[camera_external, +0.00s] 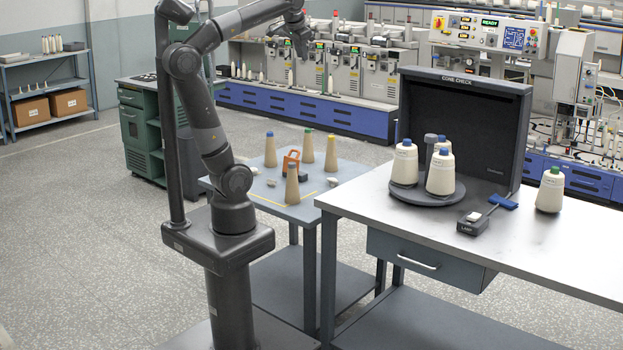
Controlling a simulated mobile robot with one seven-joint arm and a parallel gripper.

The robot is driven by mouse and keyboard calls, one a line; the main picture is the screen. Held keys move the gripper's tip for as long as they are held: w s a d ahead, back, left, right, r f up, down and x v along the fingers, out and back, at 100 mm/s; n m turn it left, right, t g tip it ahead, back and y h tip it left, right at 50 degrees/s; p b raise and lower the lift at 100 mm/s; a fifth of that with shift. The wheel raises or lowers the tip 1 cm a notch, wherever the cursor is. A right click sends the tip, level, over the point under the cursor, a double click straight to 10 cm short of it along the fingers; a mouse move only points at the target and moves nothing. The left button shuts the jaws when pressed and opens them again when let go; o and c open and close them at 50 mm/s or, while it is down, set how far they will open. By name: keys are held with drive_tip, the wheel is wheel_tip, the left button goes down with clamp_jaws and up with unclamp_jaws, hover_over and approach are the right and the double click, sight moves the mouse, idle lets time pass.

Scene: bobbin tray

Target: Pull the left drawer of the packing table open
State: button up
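A steel-topped table (560,245) fills the right foreground. Under its front edge hangs a grey-blue drawer (440,270) with a pale bar handle (418,260). Its front looks about flush with the table edge, so it appears shut. No second drawer shows under this table, and no label names it as the packing table. My gripper (301,48) is raised high at the top of the view, far above and to the left of the drawer, touching nothing. Its fingers are too small and dark to tell open from shut.
Three cones stand on a round turntable (425,196) before a black "CONE CHECK" booth (460,110). A lamp box (472,224) and a green-tipped cone (550,190) stand nearby. A lower blue table (305,212) holds several cones. A green cabinet (133,125) stands behind my arm. The left floor is clear.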

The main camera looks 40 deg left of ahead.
drive_tip(key=w+d+m+t+y, duration=0.15)
drive_tip(key=d+m, duration=0.25)
drive_tip(key=d, duration=0.9)
drive_tip(key=w+d+m+t+y, duration=0.1)
drive_tip(key=w+d+m+t, duration=0.25)
drive_tip(key=d, duration=0.95)
drive_tip(key=s+d+m+t+h, duration=0.2)
drive_tip(key=s+d+m+t, duration=0.15)
drive_tip(key=s+d, duration=0.75)
drive_tip(key=s+d+m+t+h, duration=0.2)
drive_tip(key=s+d+m, duration=0.35)
drive_tip(key=d, duration=0.85)
drive_tip(key=n, duration=0.2)
approach(416, 264)
drive_tip(key=x, duration=1)
drive_tip(key=shift+w+f, duration=0.15)
drive_tip(key=shift+w, duration=0.2)
clamp_jaws()
